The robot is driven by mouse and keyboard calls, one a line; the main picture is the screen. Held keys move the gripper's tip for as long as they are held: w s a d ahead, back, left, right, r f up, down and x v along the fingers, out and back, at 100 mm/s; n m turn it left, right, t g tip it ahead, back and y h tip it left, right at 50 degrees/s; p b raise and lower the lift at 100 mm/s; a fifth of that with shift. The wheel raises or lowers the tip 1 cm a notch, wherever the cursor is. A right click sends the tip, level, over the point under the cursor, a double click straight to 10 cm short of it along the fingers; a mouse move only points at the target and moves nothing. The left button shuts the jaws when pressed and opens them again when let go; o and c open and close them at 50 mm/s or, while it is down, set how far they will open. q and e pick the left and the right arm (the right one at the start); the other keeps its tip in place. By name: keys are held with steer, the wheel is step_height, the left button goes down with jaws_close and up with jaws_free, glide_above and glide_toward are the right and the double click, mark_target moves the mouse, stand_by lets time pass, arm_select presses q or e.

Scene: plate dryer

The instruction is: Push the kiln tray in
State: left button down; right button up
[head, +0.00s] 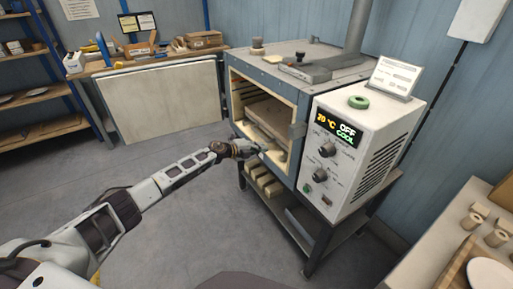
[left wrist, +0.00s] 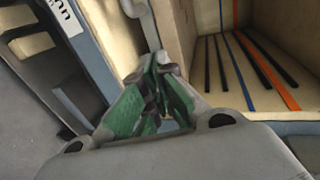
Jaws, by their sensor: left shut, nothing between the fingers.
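The kiln (head: 276,78) stands open at the front, with its pale chamber showing. The kiln tray (head: 268,122) is a beige slab inside the chamber, low and level. I cannot tell how deep it sits. My left gripper (head: 256,151) is at the lower front edge of the opening, in front of the tray; contact cannot be made out. In the left wrist view its green fingers (left wrist: 162,72) are together and empty. Chamber floor with dark, orange and blue strips (left wrist: 245,65) shows there to their right. My right gripper is not in view.
A large pale panel (head: 162,100) stands left of the opening. Pale blocks (head: 262,182) lie on the stand's shelf below. A side table (head: 465,222) is at right. The floor at left is clear.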

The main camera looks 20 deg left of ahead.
arm_select(q)
steer(key=shift+v, duration=1.1)
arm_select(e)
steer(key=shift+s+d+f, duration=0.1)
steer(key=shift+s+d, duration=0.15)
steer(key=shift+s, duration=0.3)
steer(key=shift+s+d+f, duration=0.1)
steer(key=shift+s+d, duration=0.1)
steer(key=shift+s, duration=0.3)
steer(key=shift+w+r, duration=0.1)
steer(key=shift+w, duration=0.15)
